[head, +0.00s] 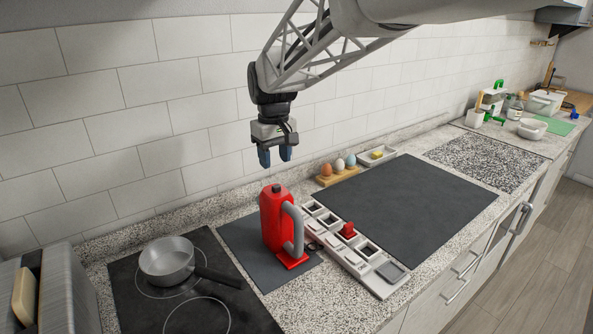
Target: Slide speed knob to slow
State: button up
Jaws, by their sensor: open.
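My gripper (275,157) hangs in the air in front of the tiled wall, with its blue-grey fingers pointing down and apart. It is open and empty, above the red canister-like object (270,222) with a grey handle. To the right of that object lies a long light panel (372,283) with several dark square recesses. A small red block-like piece (348,230) stands on the panel near its middle; it may be the speed knob, but no label can be read. My gripper touches none of these.
A pan (166,260) sits on the black cooktop (130,305) at left. A dark mat (410,205) lies clear right of the panel. An egg holder (338,176) with several eggs and a small white dish (376,155) stand behind. Other containers are far right.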

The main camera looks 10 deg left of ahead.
aim_at(276, 185)
jog(key=shift+f, duration=3.85)
grip_shut()
